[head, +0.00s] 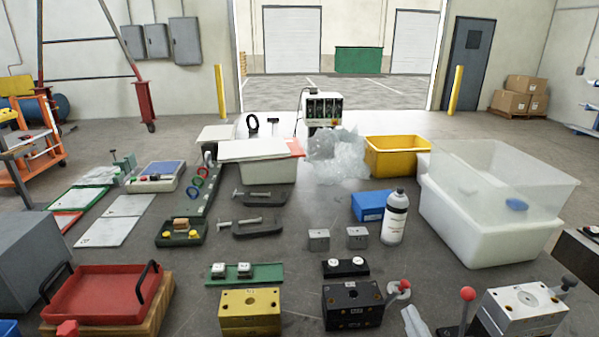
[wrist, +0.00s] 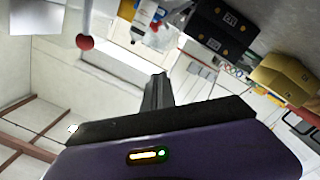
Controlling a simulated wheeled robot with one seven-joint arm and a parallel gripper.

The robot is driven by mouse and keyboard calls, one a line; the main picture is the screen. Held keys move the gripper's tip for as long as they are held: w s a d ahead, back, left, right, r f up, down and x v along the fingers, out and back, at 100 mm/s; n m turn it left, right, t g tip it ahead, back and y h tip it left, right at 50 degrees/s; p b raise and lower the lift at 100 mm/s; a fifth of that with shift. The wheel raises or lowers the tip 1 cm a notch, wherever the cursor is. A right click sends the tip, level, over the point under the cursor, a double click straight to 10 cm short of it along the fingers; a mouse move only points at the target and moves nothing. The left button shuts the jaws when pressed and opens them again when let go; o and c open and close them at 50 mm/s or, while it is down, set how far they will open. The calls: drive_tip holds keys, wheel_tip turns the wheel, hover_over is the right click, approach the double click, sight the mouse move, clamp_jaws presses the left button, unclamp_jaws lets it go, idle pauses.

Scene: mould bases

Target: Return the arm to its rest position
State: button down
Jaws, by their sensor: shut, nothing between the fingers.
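My gripper (wrist: 157,92) shows in the wrist view, with its dark fingers together and nothing between them. Its wide dark body fills the bottom of that view. The wrist view is tilted, with the wall and ceiling on the left and the workbench at the upper right. The gripper is not in the head view, and the arm is not seen there either. It touches nothing that I can see.
The bench holds a yellow mould base (head: 250,312), a black mould base (head: 352,304), a red tray (head: 100,295), a white bottle (head: 395,218) and a clear-walled bin (head: 470,230). A red-knobbed lever (head: 467,294) stands at the front right. The bench centre has some bare room.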

drive_tip(key=s+a+f+m+g, duration=0.1)
drive_tip(key=s+f+m, duration=0.1)
drive_tip(key=s, duration=0.9)
drive_tip(key=s+a+f+m+g, duration=0.1)
drive_tip(key=s+f+m, duration=0.1)
drive_tip(key=s, duration=0.8)
drive_tip(key=s+a+f+m+y, duration=0.1)
drive_tip(key=s+f+m, duration=0.1)
drive_tip(key=s, duration=0.9)
drive_tip(key=shift+s+m+g, duration=0.3)
drive_tip(key=shift+m+g, duration=0.1)
drive_tip(key=shift+m, duration=0.3)
drive_tip(key=shift+a, duration=0.1)
